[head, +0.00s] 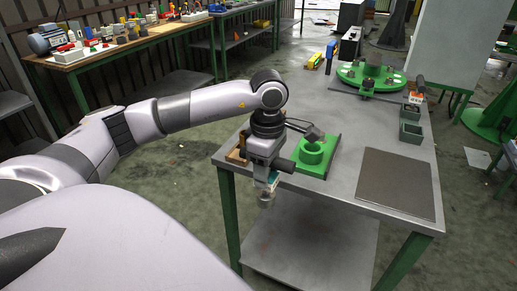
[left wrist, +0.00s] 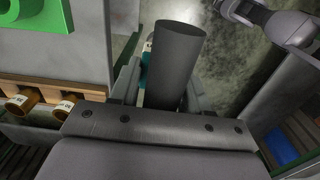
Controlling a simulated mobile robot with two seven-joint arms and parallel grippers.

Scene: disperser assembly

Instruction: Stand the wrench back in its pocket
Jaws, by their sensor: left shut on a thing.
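My left gripper (head: 267,182) points down beside the table's near left corner. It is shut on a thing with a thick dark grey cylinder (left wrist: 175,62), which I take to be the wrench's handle. In the head view the dark cylinder (head: 285,165) sticks out to the right of the jaws. A teal part shows at the jaws; the rest of the wrench is hidden or unclear. A wooden rack (head: 237,155) with brass rings stands at the table's left edge, left of the jaws in the left wrist view (left wrist: 42,92). My right gripper is not in view.
A green fixture (head: 312,153) with a ring stands just right of the gripper. A dark flat mat (head: 396,183) lies at the table's right. Grey bins (head: 411,131) and a green round fixture (head: 371,76) stand farther back. The table between has bare room.

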